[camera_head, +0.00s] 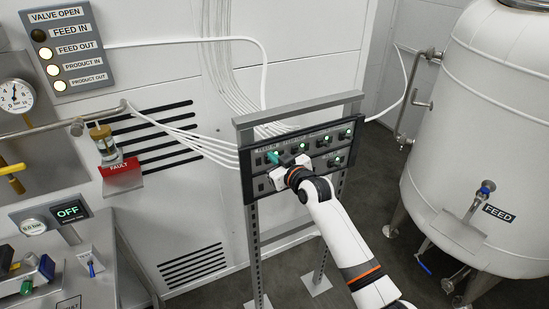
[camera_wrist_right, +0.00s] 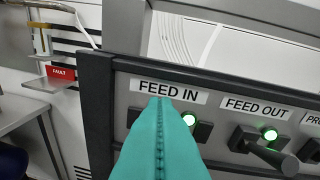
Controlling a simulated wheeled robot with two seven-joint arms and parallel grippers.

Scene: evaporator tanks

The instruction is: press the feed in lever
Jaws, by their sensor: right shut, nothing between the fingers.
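The black control panel (camera_head: 262,190) stands on a grey metal frame. My right gripper (camera_head: 277,165) is at the panel's left end. Its teal fingers (camera_wrist_right: 158,135) are shut, empty and in front of the FEED IN control; contact cannot be told. My left gripper is out of view.
The FEED OUT lever (camera_wrist_right: 270,157) is close on the right. The VALVE OPEN board (camera_head: 70,50) shows a dark FEED IN lamp (camera_head: 38,35) and lit lamps below. A white tank (camera_head: 485,130) stands right. A cluttered metal bench (camera_head: 90,275) is lower left.

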